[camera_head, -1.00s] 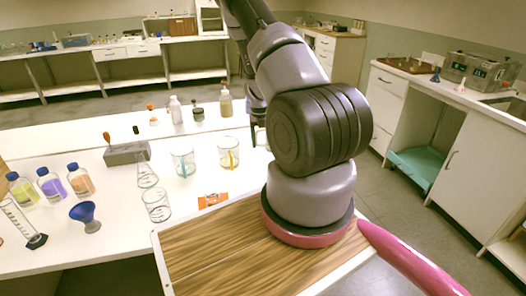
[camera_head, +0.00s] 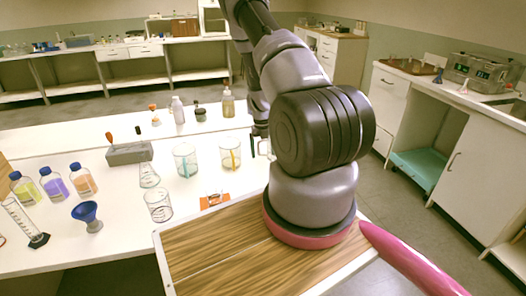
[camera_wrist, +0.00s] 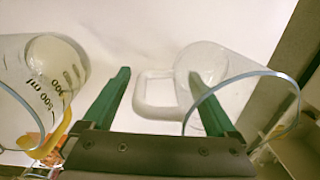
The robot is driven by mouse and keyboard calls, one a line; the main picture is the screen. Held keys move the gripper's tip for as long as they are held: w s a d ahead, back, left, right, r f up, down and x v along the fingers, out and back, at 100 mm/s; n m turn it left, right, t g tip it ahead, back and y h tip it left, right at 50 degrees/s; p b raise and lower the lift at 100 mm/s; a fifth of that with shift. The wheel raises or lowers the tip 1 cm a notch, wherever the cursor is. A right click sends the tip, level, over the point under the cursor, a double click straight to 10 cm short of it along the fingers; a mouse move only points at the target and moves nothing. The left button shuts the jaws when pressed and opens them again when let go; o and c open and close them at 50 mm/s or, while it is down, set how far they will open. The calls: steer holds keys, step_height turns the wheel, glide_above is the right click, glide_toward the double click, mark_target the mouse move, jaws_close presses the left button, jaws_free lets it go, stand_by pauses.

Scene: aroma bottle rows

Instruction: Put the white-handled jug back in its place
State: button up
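The clear jug with the white handle (camera_wrist: 140,98) stands on the white bench, on the right of the wrist view. In the head view only a sliver of the jug (camera_head: 264,148) shows beside my arm. My gripper (camera_wrist: 158,75) is open, its two green fingers apart with the white handle in the space between them. The right finger overlaps the jug's glass in the picture; whether they touch I cannot tell. In the head view my gripper is small and mostly hidden by my arm.
A graduated beaker (camera_wrist: 48,75) stands close to the left finger. In the head view, beakers with a blue rod (camera_head: 186,160) and a yellow rod (camera_head: 230,155) stand left of my arm. An orange-marked card (camera_head: 214,200) lies in front. The bench edge is close on the right.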

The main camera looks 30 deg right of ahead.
steer(key=r, duration=1.2)
steer(key=shift+a+r, duration=0.1)
steer(key=shift+a, duration=0.1)
steer(key=shift+w+a+r, duration=0.15)
steer(key=shift+r, duration=0.2)
steer(key=s+a+r+n+t+y, duration=0.15)
steer(key=a+r+n, duration=0.3)
steer(key=r, duration=0.45)
steer(key=s+a+r+n+t, duration=0.1)
steer(key=s+a+r+n, duration=0.1)
steer(key=a+r+n, duration=0.35)
steer(key=s+a+r+n+t+y, duration=0.1)
steer(key=a+r+n, duration=0.3)
steer(key=r, duration=0.7)
steer(key=s+a+r+n+t, duration=0.2)
steer(key=s+a+r+n, duration=0.1)
steer(key=s+r+n, duration=0.4)
steer(key=s+a+r+n+t, duration=0.1)
steer(key=s+a+r+n, duration=0.3)
steer(key=s+n, duration=0.9)
step_height(320, 180, up, 3)
steer(key=shift+s+a+r+n+t, duration=0.1)
steer(key=shift+s+a+n+t, duration=0.1)
steer(key=shift+s+n+t, duration=0.25)
